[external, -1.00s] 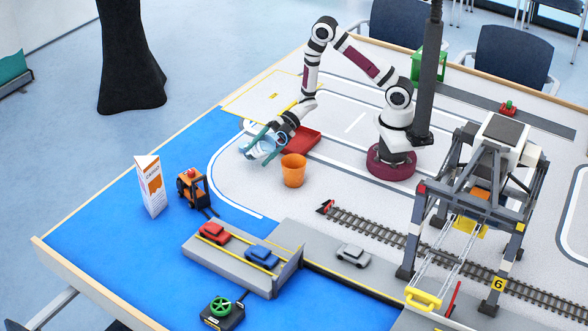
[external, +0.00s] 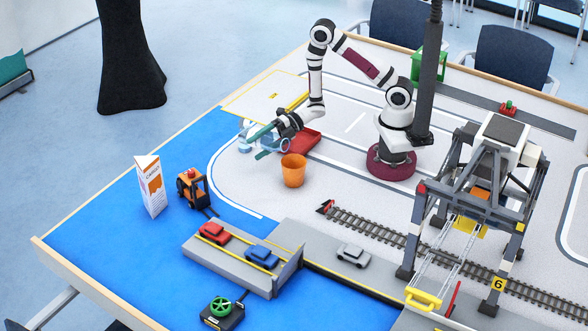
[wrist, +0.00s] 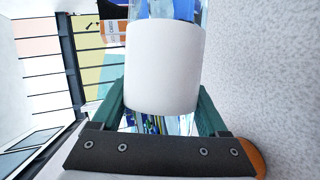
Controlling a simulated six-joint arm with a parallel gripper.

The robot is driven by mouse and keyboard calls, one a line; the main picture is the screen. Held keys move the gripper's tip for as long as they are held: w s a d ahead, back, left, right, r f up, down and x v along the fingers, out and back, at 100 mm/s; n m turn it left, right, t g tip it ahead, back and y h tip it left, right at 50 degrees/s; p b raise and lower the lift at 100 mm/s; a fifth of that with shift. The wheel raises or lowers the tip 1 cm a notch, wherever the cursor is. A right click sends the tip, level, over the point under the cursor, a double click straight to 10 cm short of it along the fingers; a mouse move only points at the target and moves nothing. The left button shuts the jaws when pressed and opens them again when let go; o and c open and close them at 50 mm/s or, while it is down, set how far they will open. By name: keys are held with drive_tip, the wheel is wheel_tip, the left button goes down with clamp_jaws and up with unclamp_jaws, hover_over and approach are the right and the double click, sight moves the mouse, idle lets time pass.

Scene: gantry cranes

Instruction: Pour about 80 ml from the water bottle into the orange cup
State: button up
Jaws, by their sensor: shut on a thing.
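The water bottle (external: 271,144), clear and bluish, is in the grip of my gripper (external: 258,143), whose green fingers are on either side of it. It is tilted well over, above the table and left of the cup. In the wrist view, a wide white band (wrist: 165,65) on the bottle fills the space between the fingers (wrist: 163,100). The orange cup (external: 293,172) stands upright on the grey table area, just right of and below the bottle. The inside of the cup and the water level are too small to tell. No stream of water shows.
An orange forklift (external: 193,187) and a white carton (external: 151,186) stand at the left. A ramp with toy cars (external: 240,265) is in front. The gantry crane (external: 480,190) stands at the right.

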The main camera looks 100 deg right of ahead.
drive_tip(key=shift+r+n+t, duration=0.15)
drive_tip(key=shift+n+t, duration=0.25)
drive_tip(key=shift+n, duration=0.2)
idle(0.5)
drive_tip(key=shift+d, duration=0.1)
idle(0.5)
drive_tip(key=shift+r+n, duration=0.2)
drive_tip(key=shift+n, duration=0.1)
idle(0.9)
drive_tip(key=f+m, duration=0.1)
drive_tip(key=d+m+g, duration=0.1)
drive_tip(key=shift+w+f+m, duration=0.3)
drive_tip(key=shift+w+f, duration=0.05)
drive_tip(key=shift+w, duration=0.05)
drive_tip(key=shift+s+a+f+m+g+y, duration=0.1)
drive_tip(key=shift+f+m+g+y, duration=0.15)
drive_tip(key=shift+f, duration=0.3)
drive_tip(key=shift+s+a+f+m+g+y, duration=0.15)
drive_tip(key=shift+f+m+g, duration=0.2)
drive_tip(key=shift+f, duration=0.2)
drive_tip(key=shift+s+a+r+m+g+y, duration=0.15)
drive_tip(key=shift+a+r+m+g+y, duration=0.1)
drive_tip(key=shift+r+m+g+y, duration=0.25)
